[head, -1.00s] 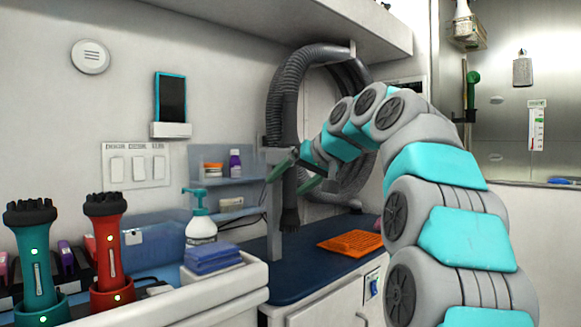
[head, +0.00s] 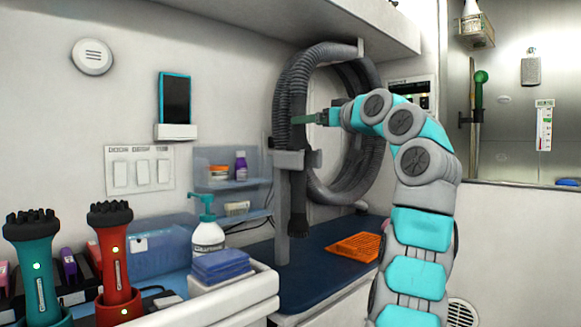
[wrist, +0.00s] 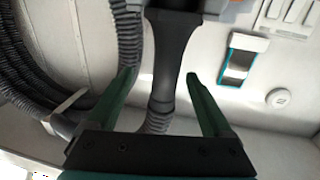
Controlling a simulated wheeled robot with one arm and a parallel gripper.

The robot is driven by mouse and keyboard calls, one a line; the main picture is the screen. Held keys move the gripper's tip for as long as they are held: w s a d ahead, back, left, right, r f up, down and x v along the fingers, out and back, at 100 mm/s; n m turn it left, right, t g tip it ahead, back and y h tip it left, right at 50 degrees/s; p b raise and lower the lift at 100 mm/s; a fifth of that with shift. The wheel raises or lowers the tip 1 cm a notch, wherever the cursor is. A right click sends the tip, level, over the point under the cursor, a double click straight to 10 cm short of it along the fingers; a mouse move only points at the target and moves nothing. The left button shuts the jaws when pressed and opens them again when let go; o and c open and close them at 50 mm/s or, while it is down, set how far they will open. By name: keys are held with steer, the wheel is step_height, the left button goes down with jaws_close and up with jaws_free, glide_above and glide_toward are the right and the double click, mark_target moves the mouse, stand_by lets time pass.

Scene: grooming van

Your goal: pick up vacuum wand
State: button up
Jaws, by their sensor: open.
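The vacuum wand (head: 298,205) hangs upright, dark grey, with its brush end down, in a grey holder clip (head: 292,158) on a post. Its ribbed grey hose (head: 296,90) rises from it and loops over to the right. My gripper (head: 305,118) is open with green fingers, level with the upper part of the wand just above the clip. In the wrist view the wand's dark neck (wrist: 172,65) runs between my two spread fingers (wrist: 160,78). I cannot tell whether either finger touches it.
An overhead shelf (head: 330,25) hangs above the hose. Below, the blue counter (head: 320,258) bears an orange mat (head: 355,246). A tablet (head: 174,98) is on the wall.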

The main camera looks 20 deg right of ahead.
steer(key=shift+w+a+r+p, duration=0.1)
steer(key=shift+w+a+p, duration=0.3)
steer(key=shift+w, duration=0.8)
steer(key=shift+w+a+r+p, duration=0.1)
steer(key=shift+w+a+p, duration=0.3)
steer(key=shift+w, duration=0.8)
steer(key=shift+w+a+r+p, duration=0.1)
steer(key=shift+w+a+p, duration=0.25)
steer(key=shift+w, duration=0.85)
steer(key=shift+f, duration=0.1)
jaws_close()
